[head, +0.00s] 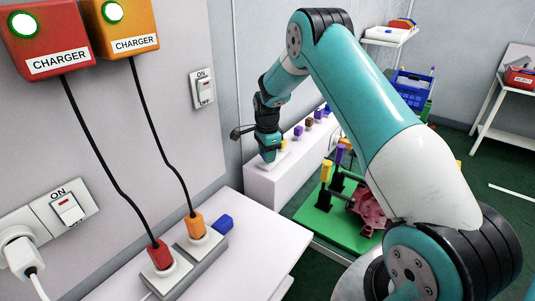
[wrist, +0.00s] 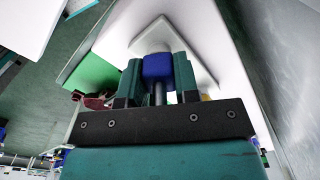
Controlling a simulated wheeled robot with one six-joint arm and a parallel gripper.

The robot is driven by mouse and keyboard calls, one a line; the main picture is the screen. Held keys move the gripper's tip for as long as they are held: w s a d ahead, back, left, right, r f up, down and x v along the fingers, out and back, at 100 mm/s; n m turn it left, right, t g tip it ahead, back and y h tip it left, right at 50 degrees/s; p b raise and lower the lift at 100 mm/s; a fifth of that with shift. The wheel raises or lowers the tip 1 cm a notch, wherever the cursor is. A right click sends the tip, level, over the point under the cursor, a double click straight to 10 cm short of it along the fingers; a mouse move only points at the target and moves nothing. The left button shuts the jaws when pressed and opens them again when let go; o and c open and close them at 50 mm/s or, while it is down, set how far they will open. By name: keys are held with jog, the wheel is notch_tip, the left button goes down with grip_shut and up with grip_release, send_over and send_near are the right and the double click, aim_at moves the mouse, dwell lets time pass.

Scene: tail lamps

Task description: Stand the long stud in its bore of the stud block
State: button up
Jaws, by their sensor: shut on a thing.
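My gripper (head: 268,153) is low over the near end of a long white bench in the head view. In the wrist view its two teal fingers (wrist: 158,66) are shut on a blue piece (wrist: 158,72). A dark shaft (wrist: 159,93) runs from the blue piece towards my palm. I cannot tell whether this is the long stud. Just beyond the fingertips is a white plate (wrist: 197,48) with a pale raised part; whether the blue piece touches it is unclear. I cannot make out the stud block or its bore with certainty.
The white bench (head: 262,187) carries a row of small coloured pieces (head: 309,122). Beside it is a green board (head: 322,226) with yellow-topped and purple-topped black posts and a red part. A nearer white table (head: 265,240) holds charger plugs and a blue block (head: 222,224).

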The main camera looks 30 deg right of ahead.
jog(key=o, duration=1)
notch_tip(320, 180, up, 17)
jog(key=b, duration=0.3)
jog(key=shift+r, duration=0.2)
